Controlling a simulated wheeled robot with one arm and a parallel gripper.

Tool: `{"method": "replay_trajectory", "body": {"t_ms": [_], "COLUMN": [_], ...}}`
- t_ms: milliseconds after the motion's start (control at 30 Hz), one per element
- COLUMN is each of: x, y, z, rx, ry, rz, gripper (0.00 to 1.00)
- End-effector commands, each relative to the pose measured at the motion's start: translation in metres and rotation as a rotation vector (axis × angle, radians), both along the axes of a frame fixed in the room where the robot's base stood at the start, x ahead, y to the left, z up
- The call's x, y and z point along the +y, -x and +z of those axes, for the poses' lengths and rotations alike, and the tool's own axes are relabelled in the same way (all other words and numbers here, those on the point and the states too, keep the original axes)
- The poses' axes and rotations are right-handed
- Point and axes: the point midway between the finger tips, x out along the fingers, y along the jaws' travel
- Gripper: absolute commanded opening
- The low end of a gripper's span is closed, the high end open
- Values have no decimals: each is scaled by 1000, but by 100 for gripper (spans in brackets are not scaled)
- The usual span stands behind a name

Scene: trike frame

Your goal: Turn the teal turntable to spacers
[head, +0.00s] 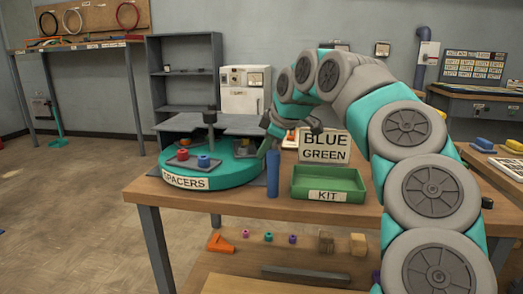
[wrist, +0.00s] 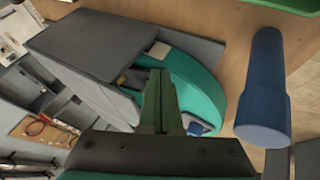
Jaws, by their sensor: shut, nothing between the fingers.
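The teal turntable (head: 235,172) sits on the left of the wooden table, its SPACERS label (head: 186,181) facing the front. A red spacer (head: 183,155) and a blue spacer (head: 203,160) stand on its exposed front part. A grey cover (head: 225,125) hides its back part. In the wrist view the turntable (wrist: 195,85) lies beyond my fingers. My gripper (head: 264,148) is shut and empty at the turntable's right side; the wrist view shows its green fingers (wrist: 159,85) together over the turntable. I cannot tell whether they touch it.
A blue cylinder (head: 272,173) stands upright close right of the turntable; it also shows in the wrist view (wrist: 266,85). A green KIT tray (head: 329,183) and a BLUE GREEN sign (head: 325,147) are further right. Small parts lie on a lower shelf (head: 280,258).

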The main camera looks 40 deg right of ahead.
Motion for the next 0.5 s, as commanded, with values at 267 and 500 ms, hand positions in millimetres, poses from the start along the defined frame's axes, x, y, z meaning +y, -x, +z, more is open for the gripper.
{"method": "replay_trajectory", "body": {"t_ms": [267,500], "x": [0,0], "y": [0,2], "z": [0,3], "rx": [0,-1], "ry": [0,0], "rz": [0,-1], "gripper": [0,0]}}
